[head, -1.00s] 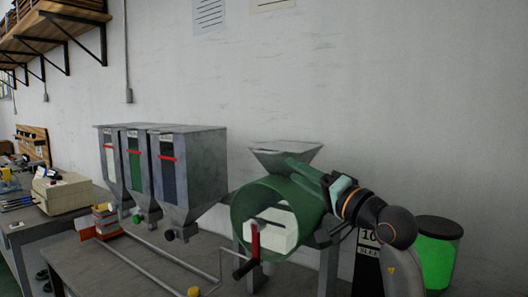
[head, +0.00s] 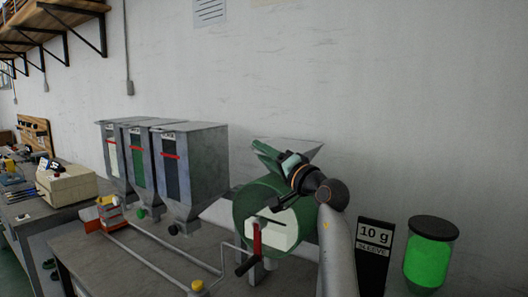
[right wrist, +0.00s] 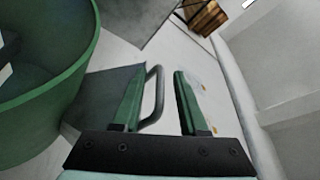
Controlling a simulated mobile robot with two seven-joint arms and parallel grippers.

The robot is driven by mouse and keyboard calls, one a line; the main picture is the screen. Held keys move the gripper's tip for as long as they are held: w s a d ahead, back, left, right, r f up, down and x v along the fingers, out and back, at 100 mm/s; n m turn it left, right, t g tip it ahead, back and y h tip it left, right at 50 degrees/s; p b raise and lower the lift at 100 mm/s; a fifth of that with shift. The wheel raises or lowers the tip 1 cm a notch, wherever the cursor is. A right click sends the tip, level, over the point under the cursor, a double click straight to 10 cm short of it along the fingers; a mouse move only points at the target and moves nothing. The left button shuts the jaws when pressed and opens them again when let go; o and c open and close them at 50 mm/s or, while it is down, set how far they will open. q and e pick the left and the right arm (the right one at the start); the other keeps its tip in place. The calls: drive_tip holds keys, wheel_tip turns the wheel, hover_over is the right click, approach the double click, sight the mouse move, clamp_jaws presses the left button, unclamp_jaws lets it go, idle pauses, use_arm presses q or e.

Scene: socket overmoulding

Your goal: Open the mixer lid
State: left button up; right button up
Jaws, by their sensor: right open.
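A grey bar handle (right wrist: 158,92) shows between the two green fingers of my right gripper (right wrist: 157,88), nearer the left finger. The fingers are apart and not closed on it. I cannot tell whether one touches the handle. The lid's edge cannot be made out. My left gripper is not in view.
Three grey hoppers (head: 195,165) stand left of the mixer. A red upright with a crank (head: 257,238) is in front of the drum. A "10 g" sign (head: 374,238) and a bright green container (head: 429,258) are to the right. The wall is behind.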

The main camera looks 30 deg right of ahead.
drive_tip(key=shift+c, duration=0.3)
drive_tip(key=c, duration=0.6)
clamp_jaws()
idle(0.5)
